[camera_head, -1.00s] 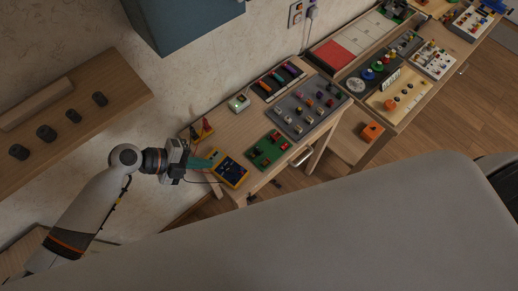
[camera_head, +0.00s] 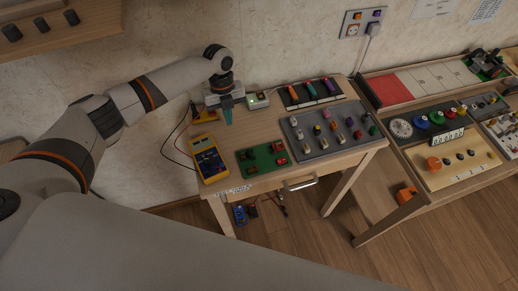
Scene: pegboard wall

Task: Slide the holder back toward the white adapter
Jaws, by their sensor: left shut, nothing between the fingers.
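A black holder (camera_head: 294,104) with several coloured-handled items lies at the back of the small wooden table, near the wall. A small white box with a green patch (camera_head: 258,99), which looks like the white adapter, sits just left of the holder, with a small gap that is hard to judge. My right gripper is not in view.
A yellow multimeter (camera_head: 209,159) with leads, a green board (camera_head: 263,159) and a grey panel of knobs (camera_head: 329,147) fill the table's front. Bare wood lies between the gripper and the green board. A wall outlet (camera_head: 358,25) with a plug is behind.

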